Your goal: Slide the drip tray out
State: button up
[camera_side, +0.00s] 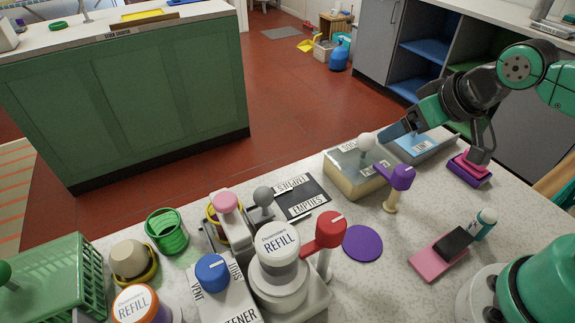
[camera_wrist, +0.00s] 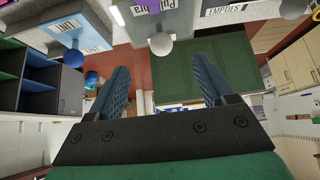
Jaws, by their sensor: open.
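No label that I can read says drip tray, so I cannot tell for sure which part it is. A pale box (camera_side: 352,183) with a grey top and a partly readable label stands at the back of the counter, with a white ball knob (camera_side: 366,142) at its top. In the wrist view the white knob (camera_wrist: 161,44) lies ahead, between the fingertips in the picture, under a label starting "Pull". My gripper (camera_side: 390,132) is just right of the knob in the side view. Its blue fingers (camera_wrist: 161,66) are spread and empty. I see no contact with the knob.
A purple-topped lever (camera_side: 402,178) rises in front. A pink and purple block (camera_side: 469,171) is at right. Bottles, knobs and a green basket (camera_side: 75,275) crowd the left; bare counter (camera_side: 400,228) shows at centre right.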

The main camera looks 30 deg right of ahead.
jog(key=n+g+y, duration=0.2)
jog(key=n+g, duration=0.5)
jog(key=g, duration=0.1)
send_over(264, 188)
jog(key=d, duration=0.1)
jog(key=f, duration=0.3)
jog(key=shift+w+d+f, duration=0.15)
jog(key=shift+w+f, duration=0.1)
jog(key=shift+f, duration=0.05)
jog(key=shift+a+f, duration=0.35)
jog(key=shift+f, duration=0.2)
jog(key=shift+s+a+f, duration=0.15)
jog(key=shift+a+f, duration=0.05)
jog(key=shift+f, duration=1)
jog(key=shift+s+a+f, duration=0.15)
jog(key=shift+f, duration=1.05)
grip_shut()
